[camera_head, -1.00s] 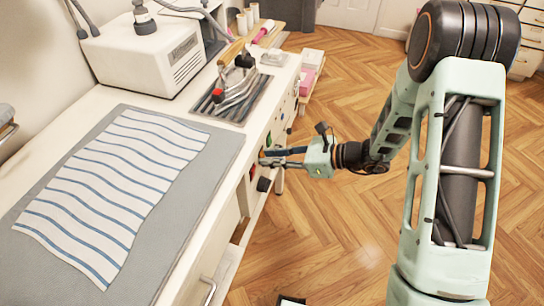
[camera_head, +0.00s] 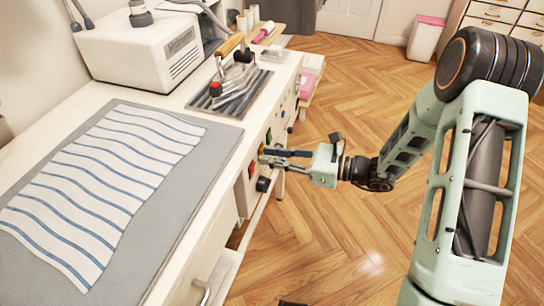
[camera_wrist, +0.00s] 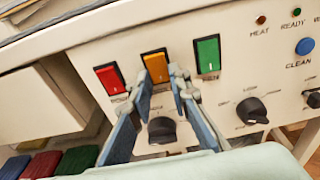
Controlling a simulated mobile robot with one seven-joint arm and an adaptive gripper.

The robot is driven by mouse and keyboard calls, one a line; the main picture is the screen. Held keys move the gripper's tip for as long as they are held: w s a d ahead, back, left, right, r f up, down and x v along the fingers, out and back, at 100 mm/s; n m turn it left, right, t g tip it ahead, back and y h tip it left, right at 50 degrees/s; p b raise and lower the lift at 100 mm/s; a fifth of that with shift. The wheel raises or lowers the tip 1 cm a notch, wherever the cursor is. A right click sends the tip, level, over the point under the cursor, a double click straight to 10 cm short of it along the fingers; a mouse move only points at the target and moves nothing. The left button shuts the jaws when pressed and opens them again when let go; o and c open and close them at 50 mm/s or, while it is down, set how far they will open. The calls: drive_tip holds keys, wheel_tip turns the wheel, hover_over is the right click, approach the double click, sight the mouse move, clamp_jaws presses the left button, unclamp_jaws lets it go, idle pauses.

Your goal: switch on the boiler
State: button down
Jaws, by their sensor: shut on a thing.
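The control panel (camera_wrist: 225,100) is on the front side of the work table. In the wrist view it carries a red switch (camera_wrist: 112,80), an orange switch (camera_wrist: 155,66) and a green switch (camera_wrist: 207,56). The labels under them are too blurred or covered to read surely. My gripper (camera_wrist: 163,76) has its two fingertips against the panel, one on each side of the orange switch's lower part, shut on it. A black knob (camera_wrist: 162,130) shows between the fingers below. In the head view my gripper (camera_head: 264,157) reaches the panel from the right.
Another black knob (camera_wrist: 251,110), a blue button (camera_wrist: 305,46) and small lamps lie right of the switches. The white table (camera_head: 225,175) bears a striped cloth (camera_head: 105,175), a white machine (camera_head: 140,45) and an iron on a rest (camera_head: 232,95).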

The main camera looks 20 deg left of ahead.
drive_tip(key=c, duration=1.8)
unclamp_jaws()
drive_tip(key=d+r, duration=0.1)
drive_tip(key=d, duration=1.1)
drive_tip(key=shift+s+r, duration=0.3)
drive_tip(key=shift+s, duration=0.15)
